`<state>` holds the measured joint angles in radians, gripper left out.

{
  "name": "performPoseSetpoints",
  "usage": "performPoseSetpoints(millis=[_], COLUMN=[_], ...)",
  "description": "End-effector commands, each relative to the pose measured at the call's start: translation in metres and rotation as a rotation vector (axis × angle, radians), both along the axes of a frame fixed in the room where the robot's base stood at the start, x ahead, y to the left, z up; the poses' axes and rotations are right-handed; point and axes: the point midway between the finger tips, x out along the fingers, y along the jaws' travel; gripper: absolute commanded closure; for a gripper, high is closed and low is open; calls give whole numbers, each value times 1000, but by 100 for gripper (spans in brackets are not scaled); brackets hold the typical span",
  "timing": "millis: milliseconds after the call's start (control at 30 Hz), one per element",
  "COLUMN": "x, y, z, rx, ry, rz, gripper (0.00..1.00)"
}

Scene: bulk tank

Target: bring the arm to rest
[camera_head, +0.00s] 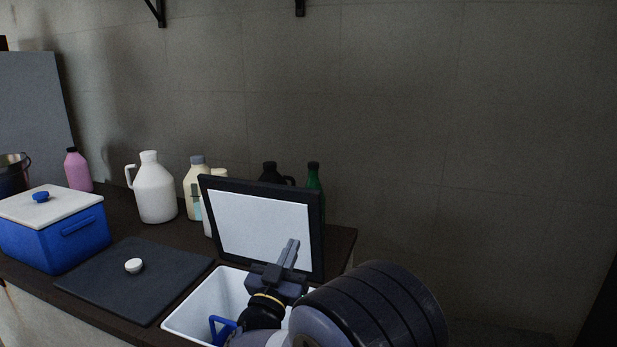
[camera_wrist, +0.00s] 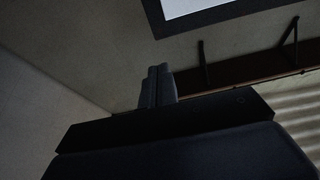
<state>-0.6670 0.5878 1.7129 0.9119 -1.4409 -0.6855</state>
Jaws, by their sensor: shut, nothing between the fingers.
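My gripper (camera_head: 291,254) is above the open white tank (camera_head: 187,318) in the head view, in front of its raised lid. Its fingers are together, point upward and hold nothing. In the wrist view the closed fingers (camera_wrist: 158,86) show against the wall. My arm covers the right part of the tank opening. The raised lid (camera_head: 262,226), white inside with a black frame, stands upright behind the gripper. I cannot tell the exact gap between gripper and lid.
A blue handle (camera_head: 221,329) shows inside the tank. A dark mat (camera_head: 135,278) with a small white knob (camera_head: 133,266) lies to the left. A blue box (camera_head: 58,232) stands further left. Several jugs and bottles, including a white jug (camera_head: 152,188), line the back. The right side is clear.

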Motion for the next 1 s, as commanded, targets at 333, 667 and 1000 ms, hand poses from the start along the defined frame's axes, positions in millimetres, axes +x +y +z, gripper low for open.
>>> performPoseSetpoints(millis=[333, 667, 1000], x=[-49, -58, -57], y=[17, 20, 17], z=[-21, -24, -21], rx=[0, 0, 9], ry=[1, 0, -5], rz=[1, -1, 1], gripper=[100, 100, 100])
